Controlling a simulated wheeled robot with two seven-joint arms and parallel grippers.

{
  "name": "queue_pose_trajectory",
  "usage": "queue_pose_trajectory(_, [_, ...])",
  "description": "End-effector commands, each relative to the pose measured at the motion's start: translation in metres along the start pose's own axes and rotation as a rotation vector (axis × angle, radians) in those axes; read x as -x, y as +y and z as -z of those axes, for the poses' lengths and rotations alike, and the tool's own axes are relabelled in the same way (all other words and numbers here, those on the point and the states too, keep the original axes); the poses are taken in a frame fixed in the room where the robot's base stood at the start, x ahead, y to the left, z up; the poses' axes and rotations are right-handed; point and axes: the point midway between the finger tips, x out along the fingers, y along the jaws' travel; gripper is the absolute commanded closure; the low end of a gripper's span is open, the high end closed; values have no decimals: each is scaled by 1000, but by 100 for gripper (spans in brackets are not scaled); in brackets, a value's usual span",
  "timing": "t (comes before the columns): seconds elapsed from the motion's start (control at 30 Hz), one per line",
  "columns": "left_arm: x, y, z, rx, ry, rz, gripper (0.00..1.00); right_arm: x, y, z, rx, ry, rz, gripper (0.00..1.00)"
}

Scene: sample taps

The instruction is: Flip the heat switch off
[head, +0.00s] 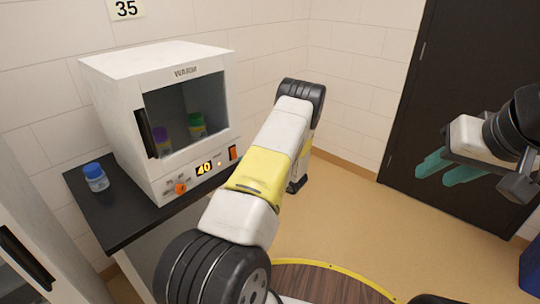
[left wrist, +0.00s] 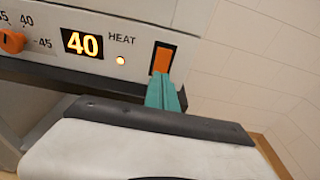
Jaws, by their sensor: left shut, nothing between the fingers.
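The heat switch (left wrist: 162,58) is an orange rocker in a dark frame at the right end of the white warmer's front panel. It also shows in the head view (head: 233,153). An amber lamp (left wrist: 121,61) under the word HEAT is lit, beside a display (left wrist: 83,44) reading 40. My left gripper (left wrist: 165,92) is shut and empty, its teal fingertips just below the switch in the left wrist view; I cannot tell whether they touch it. My own arm hides this gripper in the head view. My right gripper (head: 447,167) is open and empty at the far right.
The warmer (head: 160,120) stands on a dark counter (head: 125,218) with a blue-capped bottle (head: 95,177) at its left. Purple- and green-capped bottles show behind its window. An orange dial (head: 180,188) is left of the display. Open floor lies right of my left arm.

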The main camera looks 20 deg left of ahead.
Motion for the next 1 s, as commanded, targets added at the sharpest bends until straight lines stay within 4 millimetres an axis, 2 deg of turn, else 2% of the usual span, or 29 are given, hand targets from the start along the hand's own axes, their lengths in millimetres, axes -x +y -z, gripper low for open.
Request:
queue_pose_trajectory(0.1, [-18, 1, 1, 2, 1, -2, 100, 0, 0, 0, 0, 0, 0, 64])
queue_pose_trajectory(0.3, [-32, 0, 0, 1, 1, -1, 100, 0, 0, 0, 0, 0, 0, 64])
queue_pose_trajectory(1.0, [-39, 0, 1, 1, -53, -3, 100, 0, 0, 0, 0, 0, 0, 64])
